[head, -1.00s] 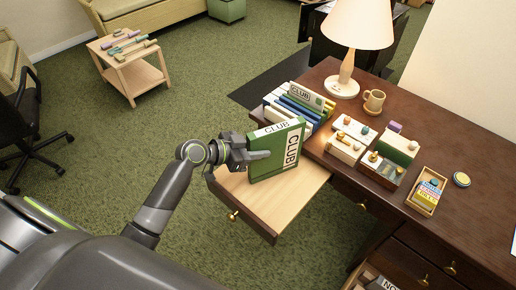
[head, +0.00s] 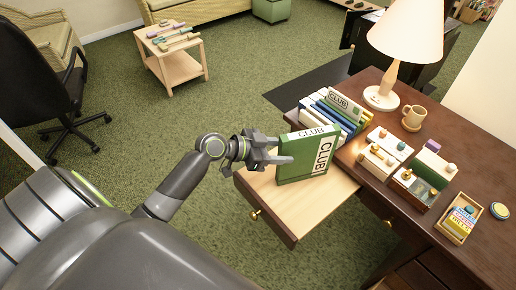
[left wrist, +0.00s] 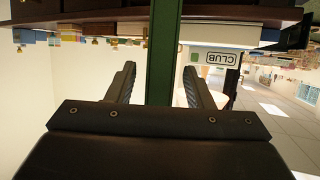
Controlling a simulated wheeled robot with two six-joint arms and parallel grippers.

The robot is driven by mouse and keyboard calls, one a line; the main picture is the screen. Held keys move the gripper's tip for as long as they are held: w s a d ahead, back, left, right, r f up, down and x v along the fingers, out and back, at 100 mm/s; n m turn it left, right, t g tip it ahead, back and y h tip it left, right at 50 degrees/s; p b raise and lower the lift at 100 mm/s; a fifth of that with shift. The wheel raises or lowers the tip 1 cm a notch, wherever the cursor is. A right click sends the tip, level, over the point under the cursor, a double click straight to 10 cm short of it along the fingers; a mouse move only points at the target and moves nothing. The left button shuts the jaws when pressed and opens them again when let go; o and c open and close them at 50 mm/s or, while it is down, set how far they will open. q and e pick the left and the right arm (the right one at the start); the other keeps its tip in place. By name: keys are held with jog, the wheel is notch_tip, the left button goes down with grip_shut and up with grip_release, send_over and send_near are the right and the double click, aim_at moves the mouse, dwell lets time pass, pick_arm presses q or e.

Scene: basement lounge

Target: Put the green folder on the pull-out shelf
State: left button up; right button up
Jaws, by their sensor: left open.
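The green folder (head: 305,157), labelled CLUB, stands upright on the pale pull-out shelf (head: 285,205), which sticks out from the front of the dark desk. My left gripper (head: 284,152) is at the folder's left edge with its fingers apart. In the left wrist view the folder (left wrist: 163,60) is a dark green band running between the two open fingers (left wrist: 157,88), with a gap on each side. My right gripper is not in view.
Several binders (head: 335,112) stand in a row on the desk behind the folder. A lamp (head: 406,35), a mug (head: 413,117), small boxes and a card tray (head: 459,218) occupy the desk top (head: 478,165). The shelf is bare in front of the folder.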

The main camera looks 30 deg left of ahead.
pick_arm(q)
jog(key=v, duration=0.8)
jog(key=shift+s+a+b, duration=0.25)
jog(key=shift+a+b, duration=0.05)
jog(key=shift+b, duration=0.1)
